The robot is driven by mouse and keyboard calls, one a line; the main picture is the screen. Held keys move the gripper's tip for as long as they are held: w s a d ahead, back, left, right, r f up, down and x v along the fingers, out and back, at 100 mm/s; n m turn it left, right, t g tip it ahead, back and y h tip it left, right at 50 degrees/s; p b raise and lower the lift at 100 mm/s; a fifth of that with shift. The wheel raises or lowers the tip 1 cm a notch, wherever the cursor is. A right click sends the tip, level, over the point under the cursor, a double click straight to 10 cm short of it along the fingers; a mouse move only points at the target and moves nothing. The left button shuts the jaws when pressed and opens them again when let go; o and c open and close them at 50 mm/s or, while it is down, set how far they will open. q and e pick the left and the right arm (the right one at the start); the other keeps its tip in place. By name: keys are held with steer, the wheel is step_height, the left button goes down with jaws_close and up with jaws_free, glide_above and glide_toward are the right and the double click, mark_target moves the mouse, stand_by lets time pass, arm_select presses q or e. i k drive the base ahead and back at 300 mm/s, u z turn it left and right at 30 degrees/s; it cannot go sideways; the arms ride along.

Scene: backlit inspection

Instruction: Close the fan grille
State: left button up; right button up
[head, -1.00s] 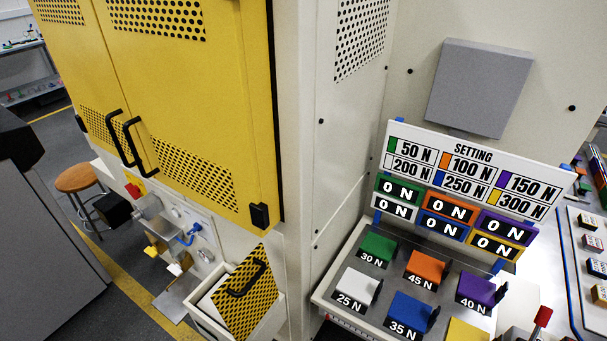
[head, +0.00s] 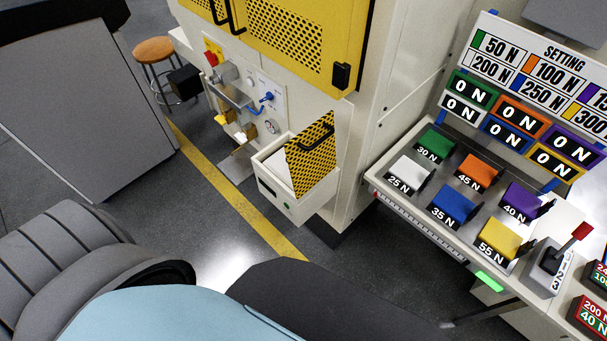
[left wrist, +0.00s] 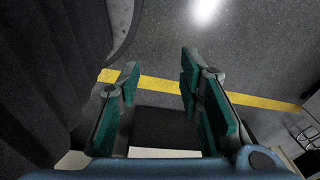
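A yellow-and-black patterned panel (head: 316,152) with a black handle, which looks like the fan grille, stands tilted in a white open-topped box (head: 283,188) low on the machine's front. A gap shows between the panel and the box's front wall. I cannot tell how the panel is hinged. My left gripper (left wrist: 160,82) shows in the left wrist view with its two green-padded fingers apart. Only floor and a dark shape lie between them; nothing is held. The head view does not show my left gripper. My right gripper is in neither view.
Yellow perforated doors (head: 285,38) hang above the box. A valve panel (head: 250,100) is to its left, and a stool (head: 153,52) stands farther back. A table with coloured blocks (head: 455,203) is at the right. The floor (head: 225,240) before the box is clear.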

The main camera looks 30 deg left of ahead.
mark_target(310, 156)
steer(key=k, duration=0.8)
steer(key=u, duration=0.75)
steer(key=i, duration=1)
steer(key=z, duration=0.4)
steer(key=k, duration=0.45)
steer(key=u, duration=0.65)
steer(key=i, duration=0.5)
steer(key=z, duration=0.5)
